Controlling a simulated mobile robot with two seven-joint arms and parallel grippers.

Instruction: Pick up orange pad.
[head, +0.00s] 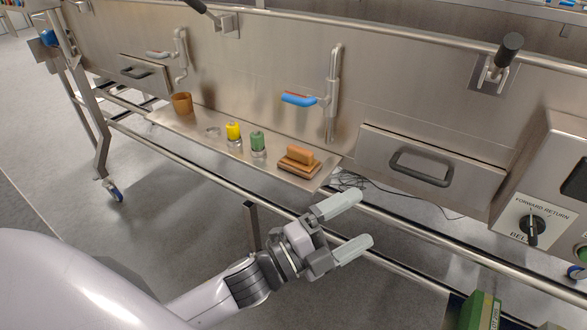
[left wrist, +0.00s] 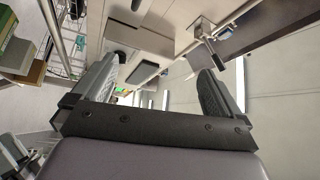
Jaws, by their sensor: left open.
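The orange pad (head: 299,155) lies on top of a brown block-like holder (head: 298,167) at the right end of the metal shelf (head: 205,131) in the head view. My left gripper (head: 350,223) is open and empty, in front of the shelf and to the lower right of the pad, clearly apart from it. In the left wrist view its two fingers (left wrist: 158,88) stand wide apart with nothing between them. The pad does not show in the left wrist view. My right gripper is in neither view.
On the shelf stand an orange-brown cup (head: 182,103), a yellow item (head: 233,131) and a green item (head: 257,141). A blue-handled valve (head: 300,99) juts out above. A drawer (head: 430,169) is right of the shelf. A rail (head: 395,231) runs below. Green boxes (head: 480,311) sit lower right.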

